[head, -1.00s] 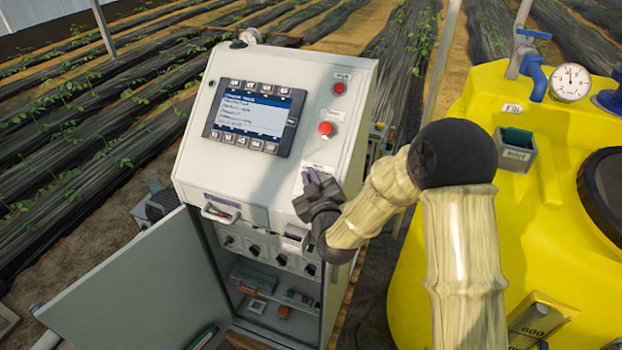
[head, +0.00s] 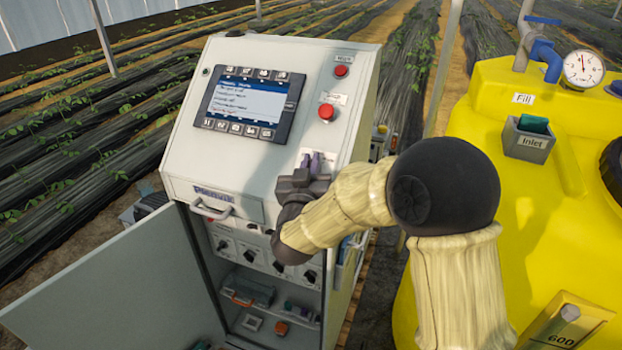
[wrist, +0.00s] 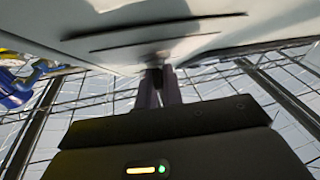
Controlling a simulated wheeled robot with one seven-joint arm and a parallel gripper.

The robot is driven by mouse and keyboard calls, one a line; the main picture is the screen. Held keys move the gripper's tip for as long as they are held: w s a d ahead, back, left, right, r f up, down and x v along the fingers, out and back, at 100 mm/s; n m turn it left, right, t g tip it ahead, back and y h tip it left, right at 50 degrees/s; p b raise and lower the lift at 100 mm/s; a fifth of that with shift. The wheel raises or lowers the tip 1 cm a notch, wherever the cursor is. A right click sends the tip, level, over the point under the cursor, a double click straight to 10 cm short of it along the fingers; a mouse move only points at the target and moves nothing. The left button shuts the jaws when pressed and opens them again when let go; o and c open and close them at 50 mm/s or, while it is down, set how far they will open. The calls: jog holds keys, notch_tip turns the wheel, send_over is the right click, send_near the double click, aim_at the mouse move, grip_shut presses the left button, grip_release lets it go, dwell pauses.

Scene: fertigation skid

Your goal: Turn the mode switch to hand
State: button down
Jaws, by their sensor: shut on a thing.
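The mode switch is on the sloped front of the grey control cabinet (head: 262,168), at a white label (head: 306,156) below the red button. My gripper (head: 317,163) is at this label, its two purple-grey fingers pointing up at the panel. The switch itself is hidden behind the fingers, so its position cannot be read. In the wrist view my gripper (wrist: 160,78) has its fingers close together, meeting a small blurred grey part (wrist: 154,60) on the panel. The fingers are shut on it, and it appears to be the switch knob.
A display (head: 245,101) is to the left. The cabinet's lower door (head: 120,290) hangs open. A yellow tank (head: 490,190) stands close on the right.

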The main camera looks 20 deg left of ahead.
jog(key=m+h+b, duration=0.2)
jog(key=m+h, duration=0.1)
jog(key=shift+f+t+b, duration=0.15)
jog(key=shift+t+b, duration=0.15)
jog(key=shift+m+h, duration=0.6)
jog(key=c, duration=1.5)
grip_release()
jog(key=shift+c, duration=0.2)
jog(key=shift+s, duration=0.1)
jog(key=s+f+b, duration=0.1)
jog(key=s+b, duration=0.1)
jog(key=s, duration=0.6)
jog(key=s+a+f+b, duration=0.1)
jog(key=s+b, duration=0.2)
jog(key=s, duration=0.6)
jog(key=shift+f, duration=0.3)
